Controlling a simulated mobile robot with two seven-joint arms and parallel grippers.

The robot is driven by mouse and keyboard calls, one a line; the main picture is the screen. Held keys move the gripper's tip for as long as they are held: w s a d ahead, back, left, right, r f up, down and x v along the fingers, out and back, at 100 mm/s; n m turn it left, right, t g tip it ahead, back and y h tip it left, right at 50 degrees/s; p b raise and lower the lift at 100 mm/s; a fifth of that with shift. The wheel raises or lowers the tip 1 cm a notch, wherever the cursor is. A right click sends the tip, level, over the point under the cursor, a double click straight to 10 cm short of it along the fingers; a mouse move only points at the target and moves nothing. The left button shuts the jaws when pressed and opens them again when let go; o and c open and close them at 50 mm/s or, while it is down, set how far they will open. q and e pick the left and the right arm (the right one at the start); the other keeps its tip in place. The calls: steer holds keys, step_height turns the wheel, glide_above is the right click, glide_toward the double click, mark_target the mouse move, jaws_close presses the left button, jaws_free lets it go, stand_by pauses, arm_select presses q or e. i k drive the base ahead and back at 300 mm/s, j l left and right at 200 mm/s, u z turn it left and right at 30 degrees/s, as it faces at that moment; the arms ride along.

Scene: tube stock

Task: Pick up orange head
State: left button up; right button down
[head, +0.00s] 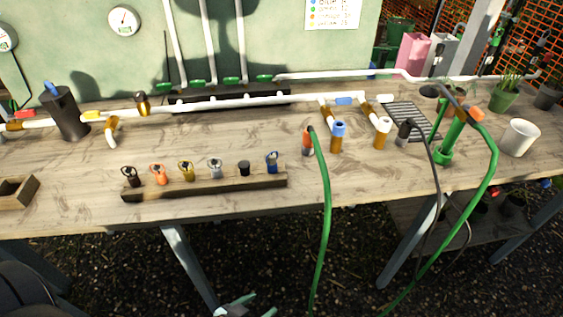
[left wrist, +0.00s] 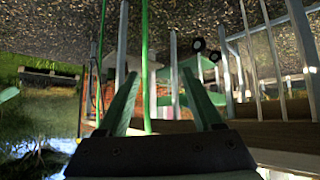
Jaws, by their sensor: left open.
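The orange head (head: 158,174) stands in a long wooden rack (head: 215,190) near the front edge of the workbench. It is second from the left, between a dark head (head: 131,176) and a yellow head (head: 187,171). My left gripper (head: 256,307) shows at the bottom edge of the head view, below and in front of the bench. Its green fingers are apart and empty in the left wrist view (left wrist: 163,95). The orange head cannot be made out in the left wrist view. My right gripper is not in view.
A green hose (head: 325,220) hangs over the bench's front edge, right of the rack. White pipes with brass fittings run along the back. A dark cylinder (head: 63,112) stands at left, a white cup (head: 519,138) at right. Bare wood lies behind the rack.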

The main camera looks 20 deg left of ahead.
mark_target(161, 177)
steer(key=u, duration=0.4)
steer(key=j+u, duration=0.15)
steer(key=u, duration=0.6)
steer(key=j+u, duration=0.1)
steer(key=u, duration=0.25)
